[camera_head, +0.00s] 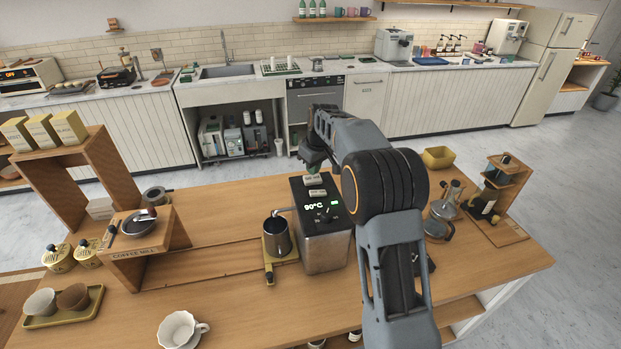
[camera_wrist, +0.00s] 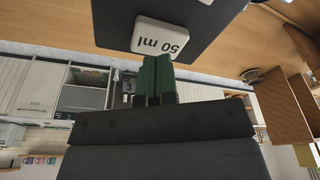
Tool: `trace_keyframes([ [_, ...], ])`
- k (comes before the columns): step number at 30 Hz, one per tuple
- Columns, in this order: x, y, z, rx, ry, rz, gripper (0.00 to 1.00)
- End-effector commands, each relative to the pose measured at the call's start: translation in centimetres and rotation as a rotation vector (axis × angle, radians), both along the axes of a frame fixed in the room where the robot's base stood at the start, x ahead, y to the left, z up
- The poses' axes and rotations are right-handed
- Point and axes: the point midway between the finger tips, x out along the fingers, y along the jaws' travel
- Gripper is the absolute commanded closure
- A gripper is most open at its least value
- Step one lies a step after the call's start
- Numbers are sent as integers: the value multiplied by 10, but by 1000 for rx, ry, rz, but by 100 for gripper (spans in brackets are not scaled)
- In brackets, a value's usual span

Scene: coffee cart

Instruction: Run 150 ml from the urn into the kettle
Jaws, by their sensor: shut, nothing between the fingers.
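The urn (camera_head: 325,250) is a steel box with a black top on the wooden cart; its green display reads 90°C. White buttons (camera_head: 317,193) sit on its top. In the wrist view one button (camera_wrist: 165,37) reads "50 ml", upside down. The kettle (camera_head: 277,238), a dark open-topped vessel, stands on a yellowish stand at the urn's left, below its spout (camera_head: 283,210). My gripper (camera_head: 312,169) is over the far part of the urn top. Its green fingers (camera_wrist: 157,60) are shut and empty, tips at the button's edge in the wrist view; I cannot tell whether they touch.
A wooden coffee-mill stand (camera_head: 150,255) and a shelf with boxes (camera_head: 95,160) stand to the left. A white cup (camera_head: 180,328) is at the front. Glassware (camera_head: 443,212) and a small wooden rack (camera_head: 500,200) stand at the right. The cart's front middle is clear.

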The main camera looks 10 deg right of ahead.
Motion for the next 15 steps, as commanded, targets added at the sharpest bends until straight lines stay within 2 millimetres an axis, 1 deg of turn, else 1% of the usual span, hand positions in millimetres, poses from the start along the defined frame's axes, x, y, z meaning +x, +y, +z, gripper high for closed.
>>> trace_keyframes([
  [15,0,0,-14,0,0,0,100],
])
